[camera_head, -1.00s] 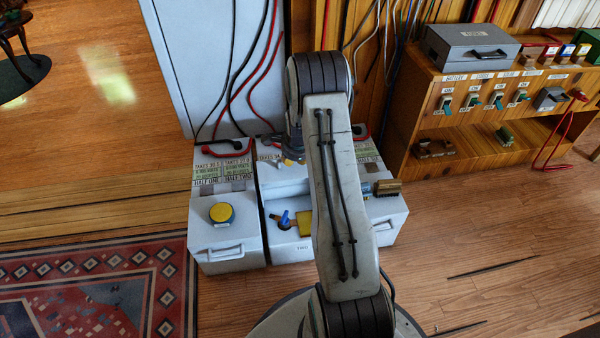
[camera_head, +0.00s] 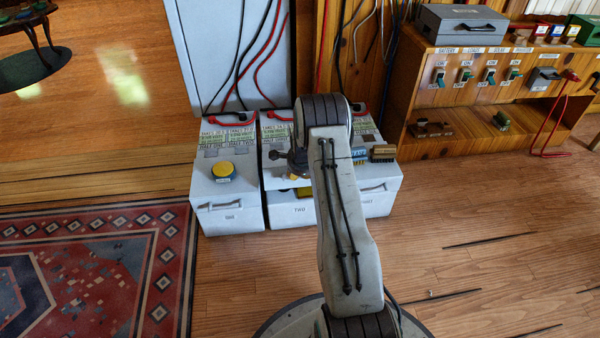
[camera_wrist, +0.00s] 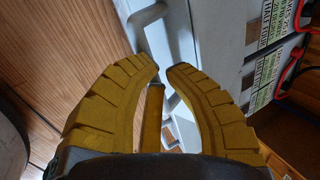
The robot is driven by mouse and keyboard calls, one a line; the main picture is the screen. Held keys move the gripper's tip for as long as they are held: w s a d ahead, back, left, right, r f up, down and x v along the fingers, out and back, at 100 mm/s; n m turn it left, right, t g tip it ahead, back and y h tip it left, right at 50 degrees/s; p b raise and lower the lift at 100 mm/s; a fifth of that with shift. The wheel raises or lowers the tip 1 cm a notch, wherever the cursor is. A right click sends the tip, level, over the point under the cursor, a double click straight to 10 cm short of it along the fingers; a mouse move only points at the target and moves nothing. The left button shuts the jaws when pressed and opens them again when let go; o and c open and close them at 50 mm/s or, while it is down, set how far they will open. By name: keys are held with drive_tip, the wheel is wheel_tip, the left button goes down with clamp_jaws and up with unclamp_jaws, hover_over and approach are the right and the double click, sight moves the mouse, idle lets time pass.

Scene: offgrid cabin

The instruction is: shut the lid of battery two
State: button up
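Battery two (camera_head: 298,211) is the wide white box right of battery one (camera_head: 231,216), with "TWO" on its front. My arm hides much of its top. A dark slot with something yellow (camera_head: 303,191) shows near its front; I cannot make out the lid's exact position. My gripper's dark wrist part is over the box in the head view; its fingers cannot be told apart there. In the wrist view my gripper (camera_wrist: 165,68) has yellow fingers, apart with a narrow gap and nothing clearly held. White box surfaces and a handle (camera_wrist: 150,14) show beyond the fingertips.
A wooden switch shelf (camera_head: 450,120) stands right, a patterned rug (camera_head: 110,250) left. The floor at front right is mostly clear.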

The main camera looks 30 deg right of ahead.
drive_tip(key=o, duration=0.8)
drive_tip(key=shift+c, duration=0.2)
drive_tip(key=shift+s, duration=0.1)
drive_tip(key=v, duration=1.2)
drive_tip(key=shift+o, duration=0.3)
drive_tip(key=shift+r, duration=0.1)
